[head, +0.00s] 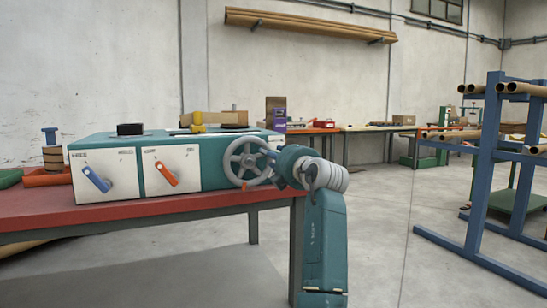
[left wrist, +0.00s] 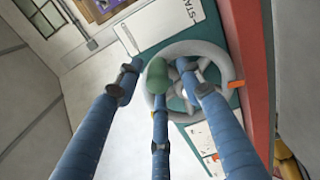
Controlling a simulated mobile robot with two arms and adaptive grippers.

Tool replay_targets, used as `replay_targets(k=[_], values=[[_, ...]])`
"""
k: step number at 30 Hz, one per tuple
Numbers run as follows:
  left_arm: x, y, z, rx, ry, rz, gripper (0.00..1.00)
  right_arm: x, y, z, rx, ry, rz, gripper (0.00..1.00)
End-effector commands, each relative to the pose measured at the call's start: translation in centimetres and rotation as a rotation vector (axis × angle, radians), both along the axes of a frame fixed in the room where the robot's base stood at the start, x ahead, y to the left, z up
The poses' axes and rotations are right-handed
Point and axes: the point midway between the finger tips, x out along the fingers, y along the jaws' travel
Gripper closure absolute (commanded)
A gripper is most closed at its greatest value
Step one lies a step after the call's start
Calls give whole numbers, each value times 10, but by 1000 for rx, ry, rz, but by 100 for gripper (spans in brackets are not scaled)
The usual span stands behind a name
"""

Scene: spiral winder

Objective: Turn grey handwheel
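The grey handwheel (head: 248,161) is mounted at the right end of the teal machine's front. It is a spoked wheel, and its grey rim also shows in the left wrist view (left wrist: 205,48). My left gripper (head: 272,157) is close in front of the wheel's right side, partly covering the rim. In the left wrist view its three blue fingers (left wrist: 157,70) are spread apart, so it is open. A green rounded knob (left wrist: 157,76) shows between the fingertips, over the wheel's rim. I cannot tell whether any finger touches it. My right gripper is not in view.
The teal machine (head: 215,176) stands on a red-topped table (head: 110,212). Its white panels carry a blue lever (head: 97,179) and an orange lever (head: 166,173). A small orange marker (head: 250,187) sits by the wheel. A blue rack (head: 483,180) stands right, with clear floor before it.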

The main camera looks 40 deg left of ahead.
Motion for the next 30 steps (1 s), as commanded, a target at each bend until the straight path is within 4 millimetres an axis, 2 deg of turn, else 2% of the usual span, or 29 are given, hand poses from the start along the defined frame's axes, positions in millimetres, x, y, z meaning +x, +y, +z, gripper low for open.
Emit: replay_targets(k=[5,12,18,24,30], values=[[-5,-16,0,2,-2,-4,62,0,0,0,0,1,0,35],[-25,-62,-1,-1,-2,-3,62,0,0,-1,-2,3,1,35],[-40,-94,-1,-1,0,1,62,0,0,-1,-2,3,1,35],[-47,-108,0,0,0,4,62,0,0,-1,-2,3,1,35],[-47,-109,0,0,0,4,62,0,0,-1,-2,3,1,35]])
